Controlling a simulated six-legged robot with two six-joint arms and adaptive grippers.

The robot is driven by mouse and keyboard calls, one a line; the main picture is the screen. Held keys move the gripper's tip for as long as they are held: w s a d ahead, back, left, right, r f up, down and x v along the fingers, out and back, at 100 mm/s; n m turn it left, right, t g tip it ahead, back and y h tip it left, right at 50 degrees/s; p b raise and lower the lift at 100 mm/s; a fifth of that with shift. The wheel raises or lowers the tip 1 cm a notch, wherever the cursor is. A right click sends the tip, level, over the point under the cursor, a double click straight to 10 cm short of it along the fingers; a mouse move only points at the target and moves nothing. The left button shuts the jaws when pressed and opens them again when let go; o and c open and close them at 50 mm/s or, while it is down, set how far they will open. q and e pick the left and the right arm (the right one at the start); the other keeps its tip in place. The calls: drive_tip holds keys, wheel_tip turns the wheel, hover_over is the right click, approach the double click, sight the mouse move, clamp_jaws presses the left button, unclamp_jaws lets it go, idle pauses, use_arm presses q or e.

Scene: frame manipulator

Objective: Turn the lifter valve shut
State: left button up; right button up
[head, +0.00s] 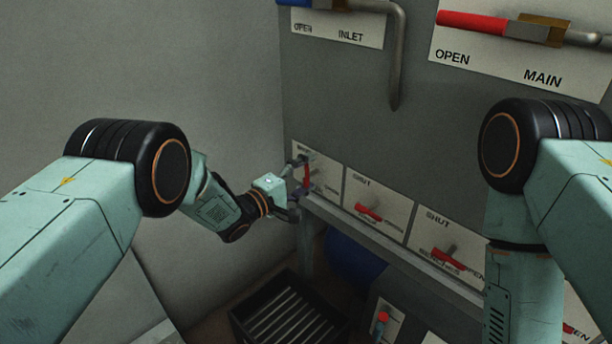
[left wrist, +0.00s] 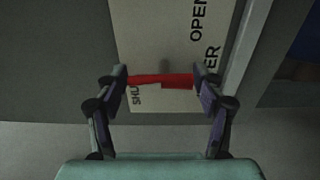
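The lifter valve is on the leftmost small white plate (head: 331,172) of the lower row. Its red handle (head: 307,175) stands about upright in the head view. In the left wrist view the red handle (left wrist: 163,80) lies across the gap between my fingers, over a label (left wrist: 160,40) with "OPEN", "SHU" and "ER" readable. My left gripper (head: 299,177) is at the handle with its fingers spread wide, one by each end of it; it also shows in the left wrist view (left wrist: 163,78). Whether the fingertips touch the handle I cannot tell. My right gripper is out of view.
To the right are plates with red handles, one (head: 368,212) beside the lifter valve and another (head: 448,259) farther on. A ledge (head: 390,245) runs below. Above are the blue inlet handle (head: 297,3) and red main handle (head: 471,21). A slatted black crate (head: 288,318) stands below.

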use_arm(q)
drive_tip(key=shift+o, duration=1)
drive_tip(key=shift+f, duration=0.1)
drive_tip(key=shift+s, duration=0.1)
drive_tip(key=shift+s+a, duration=0.1)
drive_tip(key=v, duration=1.1)
drive_tip(key=shift+s+a, duration=0.2)
drive_tip(key=shift+s, duration=0.05)
drive_tip(key=shift+w, duration=0.1)
drive_tip(key=x, duration=1.2)
